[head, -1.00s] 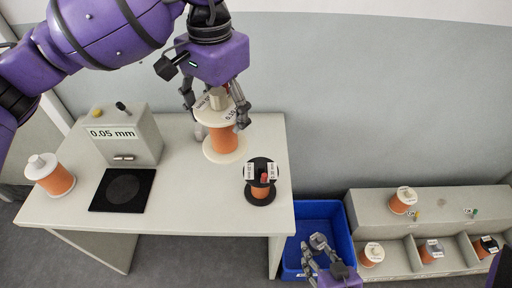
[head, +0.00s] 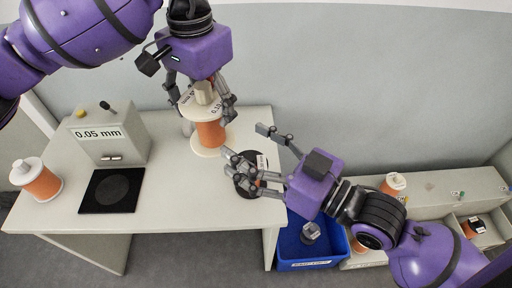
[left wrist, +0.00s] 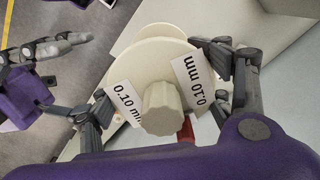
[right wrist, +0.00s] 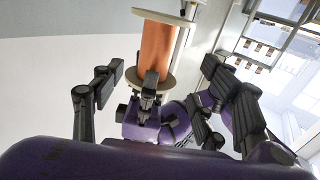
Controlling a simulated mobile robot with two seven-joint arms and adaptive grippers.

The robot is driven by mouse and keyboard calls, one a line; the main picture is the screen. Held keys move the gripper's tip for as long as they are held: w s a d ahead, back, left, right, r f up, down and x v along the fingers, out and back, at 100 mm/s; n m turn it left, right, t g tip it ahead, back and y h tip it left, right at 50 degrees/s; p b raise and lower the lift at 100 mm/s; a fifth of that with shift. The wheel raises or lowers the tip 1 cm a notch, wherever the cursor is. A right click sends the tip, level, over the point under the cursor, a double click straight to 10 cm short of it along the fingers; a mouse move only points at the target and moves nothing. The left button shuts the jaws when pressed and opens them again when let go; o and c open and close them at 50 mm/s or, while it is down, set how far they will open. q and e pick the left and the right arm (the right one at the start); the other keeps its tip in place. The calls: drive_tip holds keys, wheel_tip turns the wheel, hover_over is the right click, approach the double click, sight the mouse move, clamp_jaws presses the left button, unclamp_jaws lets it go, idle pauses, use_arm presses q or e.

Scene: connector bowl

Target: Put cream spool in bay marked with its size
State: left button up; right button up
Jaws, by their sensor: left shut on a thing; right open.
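A cream spool with orange winding (head: 210,134) is upright over the back of the table. My left gripper (head: 204,103) is shut on its top from above; whether its base touches the table I cannot tell. In the left wrist view its cream flange (left wrist: 150,62) carries two labels reading 0.10 mm. My right gripper (head: 248,150) is open and empty, over the black spool (head: 249,188) and beside the cream spool. A second cream spool (head: 36,180) stands at the table's left. The bay rack (head: 442,202) is at the right; my right arm hides several bays and their marks.
A grey gauge box (head: 110,136) reading 0.05 mm stands behind a black pad (head: 112,190). A blue bin (head: 284,250) right of the table holds a grey object (head: 310,232).

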sight(207, 123)
drive_tip(key=x, duration=1.1)
drive_tip(key=shift+w, duration=0.15)
drive_tip(key=shift+c, duration=0.5)
use_arm(q)
drive_tip(key=shift+w, duration=0.1)
use_arm(e)
drive_tip(key=shift+a, duration=0.1)
drive_tip(key=c, duration=1.4)
use_arm(q)
drive_tip(key=o, duration=1.4)
drive_tip(key=shift+d, duration=0.1)
use_arm(e)
drive_tip(key=shift+c, duration=0.5)
use_arm(q)
drive_tip(key=shift+o, duration=1.2)
